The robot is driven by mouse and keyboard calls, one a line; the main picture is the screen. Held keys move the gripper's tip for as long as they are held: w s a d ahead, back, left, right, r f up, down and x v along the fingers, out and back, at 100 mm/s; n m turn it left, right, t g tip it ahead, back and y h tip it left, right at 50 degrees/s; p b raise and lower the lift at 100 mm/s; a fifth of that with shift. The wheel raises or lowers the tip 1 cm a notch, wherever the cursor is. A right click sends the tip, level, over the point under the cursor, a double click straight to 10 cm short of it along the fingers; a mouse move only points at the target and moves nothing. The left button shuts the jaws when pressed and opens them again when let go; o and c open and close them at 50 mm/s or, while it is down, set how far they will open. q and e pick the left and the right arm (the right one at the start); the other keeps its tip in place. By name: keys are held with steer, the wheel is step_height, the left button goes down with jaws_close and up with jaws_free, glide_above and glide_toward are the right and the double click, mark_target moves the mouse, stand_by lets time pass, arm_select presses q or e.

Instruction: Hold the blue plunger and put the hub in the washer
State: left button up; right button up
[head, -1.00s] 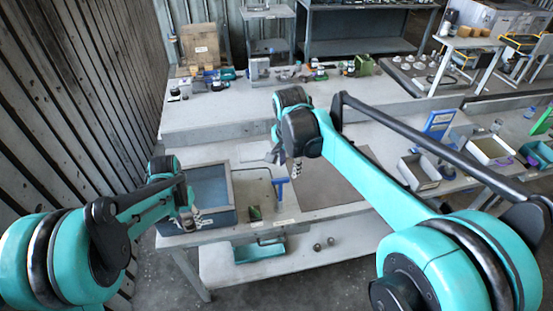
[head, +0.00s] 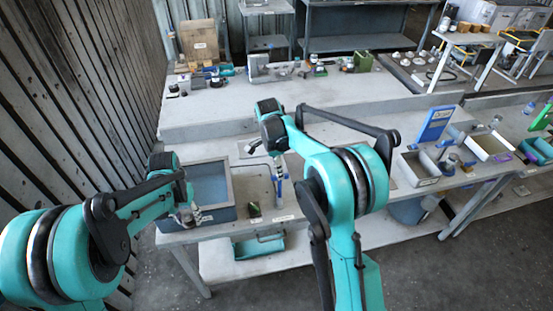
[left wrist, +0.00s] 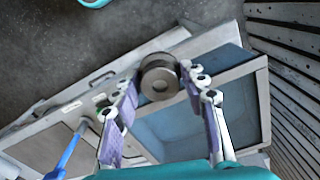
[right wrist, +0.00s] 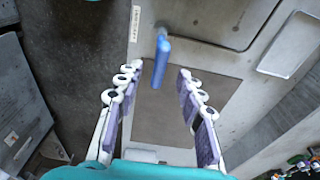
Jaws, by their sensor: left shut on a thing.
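The hub (left wrist: 160,78), a round grey metal part with a bore, is between the fingertips of my left gripper (left wrist: 161,75), which is shut on it. In the head view my left gripper (head: 191,214) is at the near side of the washer (head: 226,216), a grey metal box with a blue interior; its blue inside also shows in the left wrist view (left wrist: 185,125). The blue plunger (head: 279,190) stands upright right of the washer. My right gripper (right wrist: 158,74) is open and empty, with the plunger (right wrist: 162,64) beyond and between its fingertips.
A brown mat (right wrist: 178,105) lies on the bench beside the plunger. A teal bin (head: 259,246) sits on the shelf below. Bins and a blue panel (head: 436,125) stand on the bench at right. Small parts crowd the rear table's back edge.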

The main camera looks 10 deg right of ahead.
mark_target(280, 186)
steer(key=shift+d+f, duration=0.2)
steer(key=shift+f, duration=1.2)
steer(key=shift+d+f, duration=0.15)
steer(key=shift+f, duration=1.2)
jaws_close()
